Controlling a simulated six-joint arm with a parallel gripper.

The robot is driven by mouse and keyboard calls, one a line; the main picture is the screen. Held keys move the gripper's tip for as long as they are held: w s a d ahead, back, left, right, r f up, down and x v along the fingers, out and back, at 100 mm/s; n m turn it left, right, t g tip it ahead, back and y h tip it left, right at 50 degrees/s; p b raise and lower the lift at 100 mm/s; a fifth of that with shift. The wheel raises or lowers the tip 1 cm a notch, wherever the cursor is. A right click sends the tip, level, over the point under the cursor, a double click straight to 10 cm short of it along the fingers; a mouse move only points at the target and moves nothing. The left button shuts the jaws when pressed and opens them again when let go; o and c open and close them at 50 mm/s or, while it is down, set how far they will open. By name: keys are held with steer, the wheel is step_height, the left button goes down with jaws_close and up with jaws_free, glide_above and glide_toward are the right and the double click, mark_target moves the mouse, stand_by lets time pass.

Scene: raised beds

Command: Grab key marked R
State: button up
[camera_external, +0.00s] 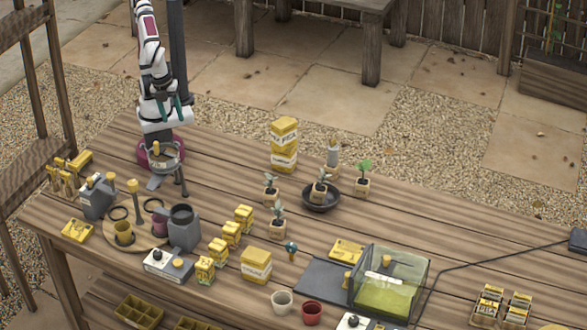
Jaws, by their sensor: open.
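I cannot make out any key with a readable R in the external view; lettering on the small items is too small to read. My gripper (168,184) is open and appears empty. It points down at the back left of the wooden table (420,215), just behind a round wooden board. Whether its fingertips touch the tabletop is hard to tell. Small yellow upright pieces (66,178) stand at the table's left end. A flat yellow item (77,230) lies at the front left. Another flat yellow item (347,251) lies beside a clear box.
The round board (146,241) holds cups and rings next to a grey container (184,232). Potted seedlings surround a dark bowl (321,199). The clear box (392,280) stands at right. The back right tabletop is mostly clear.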

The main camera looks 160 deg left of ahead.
steer(key=shift+c, duration=1.1)
